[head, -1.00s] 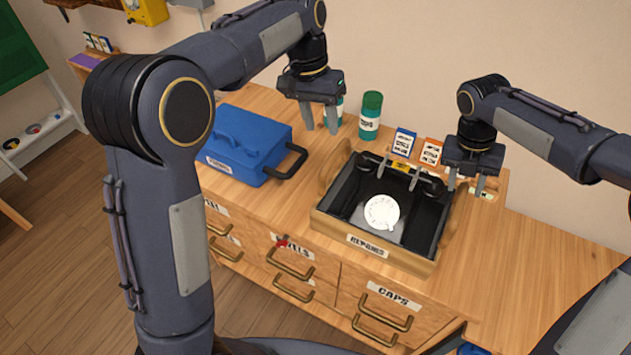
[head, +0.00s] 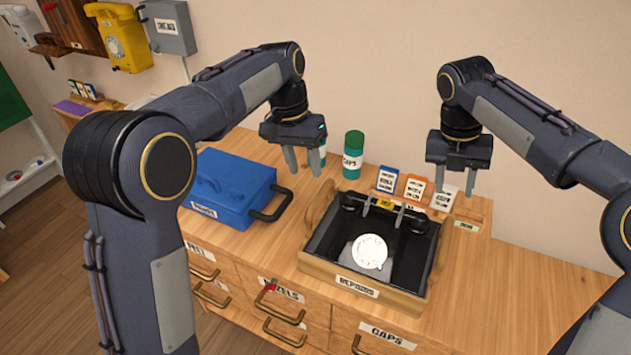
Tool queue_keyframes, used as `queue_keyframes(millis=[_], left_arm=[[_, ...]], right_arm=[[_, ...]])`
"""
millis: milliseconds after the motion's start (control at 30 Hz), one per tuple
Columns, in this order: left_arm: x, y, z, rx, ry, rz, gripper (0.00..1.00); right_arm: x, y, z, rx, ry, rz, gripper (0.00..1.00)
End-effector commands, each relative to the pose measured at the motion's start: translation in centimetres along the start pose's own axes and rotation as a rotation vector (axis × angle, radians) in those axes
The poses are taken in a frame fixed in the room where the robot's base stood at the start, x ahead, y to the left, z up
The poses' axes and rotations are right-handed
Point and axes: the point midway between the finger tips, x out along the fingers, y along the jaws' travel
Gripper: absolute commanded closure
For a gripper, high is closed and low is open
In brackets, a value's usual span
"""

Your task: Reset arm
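My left gripper (head: 303,172) hangs fingers-down above the cabinet top, between the blue case and the green bottle. Its two fingers are apart and nothing shows between them. My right gripper (head: 455,190) hangs fingers-down above the back right of the wooden tray, in front of the cards. Its fingers are apart with no object clearly held. The tray (head: 362,287) has a dark inside and holds a black dial phone (head: 396,220) with a white round dial (head: 369,252).
A blue case (head: 225,187) with a black handle stands left of the tray. A green bottle (head: 352,155) and several cards (head: 414,187) stand along the back. A yellow phone (head: 117,38) hangs on the wall. The cabinet top right of the tray (head: 500,290) is clear.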

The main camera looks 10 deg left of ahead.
Motion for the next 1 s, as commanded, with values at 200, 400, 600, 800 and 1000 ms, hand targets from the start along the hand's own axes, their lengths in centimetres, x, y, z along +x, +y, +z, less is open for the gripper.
queue_keyframes(millis=[200, 400, 600, 800, 1000], left_arm=[[-0.4, -0.5, 0.8, -0.014, 0.013, 0.014, 0.6], [-2.5, -3.0, 6.8, -0.096, 0.11, 0.101, 0.6], [-2.8, -3.8, 15.5, -0.183, 0.259, 0.172, 0.6], [-0.4, -2.6, 23.6, -0.254, 0.408, 0.177, 0.6], [3.4, -1.2, 28.4, -0.306, 0.513, 0.141, 0.6]], right_arm=[[-0.3, -0.7, -0.6, 0.06, -0.01, 0.009, 0.6], [-1.7, -4.9, -5.2, 0.545, -0.045, 0.111, 0.6], [-0.4, -9.4, -12.9, 1.313, 0.044, 0.304, 0.6], [2.9, -11.3, -20.7, 2.104, 0.323, 0.51, 0.6], [6.1, -10.6, -25.6, 2.669, 0.715, 0.636, 0.6]])
